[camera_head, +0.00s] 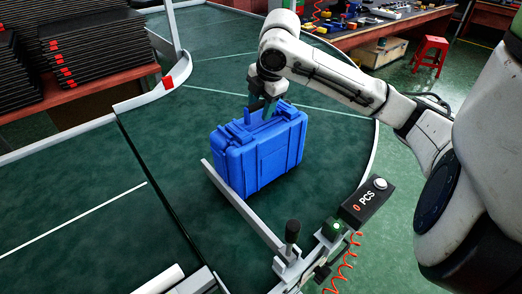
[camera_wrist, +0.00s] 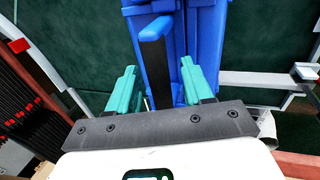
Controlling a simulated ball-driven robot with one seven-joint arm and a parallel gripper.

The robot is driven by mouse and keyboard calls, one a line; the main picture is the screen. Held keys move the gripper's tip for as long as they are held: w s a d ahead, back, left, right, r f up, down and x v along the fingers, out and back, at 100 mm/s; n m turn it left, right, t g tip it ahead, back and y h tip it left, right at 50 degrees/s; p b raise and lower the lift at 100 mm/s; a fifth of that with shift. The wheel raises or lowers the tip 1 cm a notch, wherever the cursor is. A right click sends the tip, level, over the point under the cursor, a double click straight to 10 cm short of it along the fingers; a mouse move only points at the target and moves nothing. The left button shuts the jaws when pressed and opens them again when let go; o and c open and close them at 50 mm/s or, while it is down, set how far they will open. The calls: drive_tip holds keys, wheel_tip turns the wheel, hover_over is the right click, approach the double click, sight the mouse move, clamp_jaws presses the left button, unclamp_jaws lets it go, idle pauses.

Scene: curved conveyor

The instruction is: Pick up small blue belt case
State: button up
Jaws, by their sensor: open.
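The blue case (camera_head: 260,152) stands upright on the dark green conveyor belt (camera_head: 90,215), beside a metal stop bar. My gripper (camera_head: 263,106) is at the top of the case, by its handle. In the wrist view the case (camera_wrist: 205,30) lies ahead of my gripper (camera_wrist: 161,90). The two teal fingers are apart, with the blue handle (camera_wrist: 154,28) between them. I cannot tell whether either finger touches the handle.
A metal stop bar (camera_head: 243,208) crosses the belt in front of the case. A counter box (camera_head: 364,203) stands at the belt's right edge. Stacked black trays (camera_head: 95,40) are at the upper left. A workbench (camera_head: 385,25) and red stool (camera_head: 430,52) are behind.

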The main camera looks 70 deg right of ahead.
clamp_jaws()
idle(0.3)
drive_tip(key=shift+r, duration=0.15)
idle(0.9)
